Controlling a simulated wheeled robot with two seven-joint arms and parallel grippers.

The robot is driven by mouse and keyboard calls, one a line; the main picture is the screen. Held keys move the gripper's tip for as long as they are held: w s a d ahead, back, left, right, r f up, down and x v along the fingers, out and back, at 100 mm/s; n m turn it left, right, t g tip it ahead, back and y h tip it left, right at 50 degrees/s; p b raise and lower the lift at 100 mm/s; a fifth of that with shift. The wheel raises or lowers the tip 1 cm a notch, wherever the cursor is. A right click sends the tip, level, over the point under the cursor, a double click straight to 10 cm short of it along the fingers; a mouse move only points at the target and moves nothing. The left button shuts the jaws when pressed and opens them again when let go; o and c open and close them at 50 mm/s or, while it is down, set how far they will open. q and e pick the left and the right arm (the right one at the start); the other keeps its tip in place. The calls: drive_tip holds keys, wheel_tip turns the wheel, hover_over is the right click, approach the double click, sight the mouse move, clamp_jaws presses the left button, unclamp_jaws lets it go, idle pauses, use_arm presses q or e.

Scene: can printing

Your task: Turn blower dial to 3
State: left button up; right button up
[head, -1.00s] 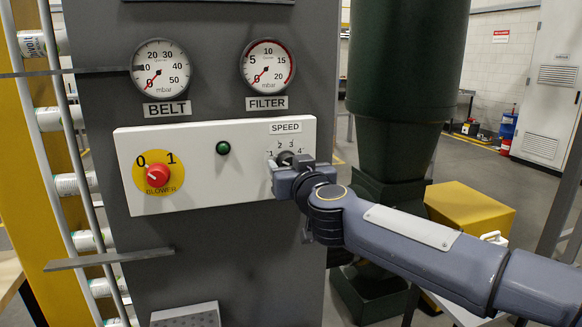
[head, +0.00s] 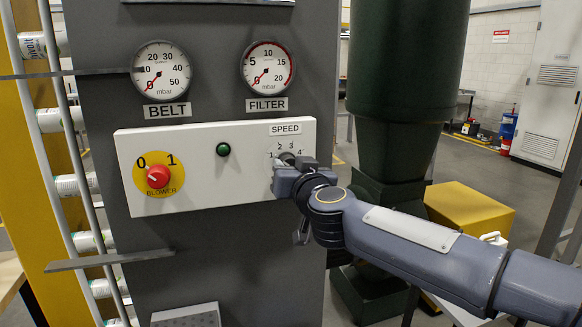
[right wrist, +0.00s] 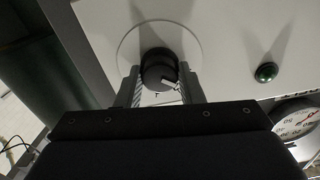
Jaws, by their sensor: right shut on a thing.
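The speed dial (head: 287,157) is a dark round knob on a white panel, under a SPEED label, with a printed scale from 1 to 4 around it. My right gripper (head: 297,164) reaches it from the right and covers its lower part. In the right wrist view the black dial (right wrist: 157,68) sits between the two ribbed fingers of my right gripper (right wrist: 158,88), which are shut on it. The dial has a white pointer mark, but I cannot tell which number it faces. My left gripper is not in view.
The white control panel (head: 250,185) also carries a red BLOWER switch (head: 158,177) on a yellow disc and a green button (head: 223,149). Belt (head: 161,70) and filter (head: 267,69) gauges are above it. A dark green duct (head: 405,60) stands behind my right arm.

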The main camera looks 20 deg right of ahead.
drive_tip(key=m, duration=1.3)
drive_tip(key=shift+m+b, duration=0.3)
drive_tip(key=shift+m, duration=0.1)
idle(0.4)
drive_tip(key=o, duration=1)
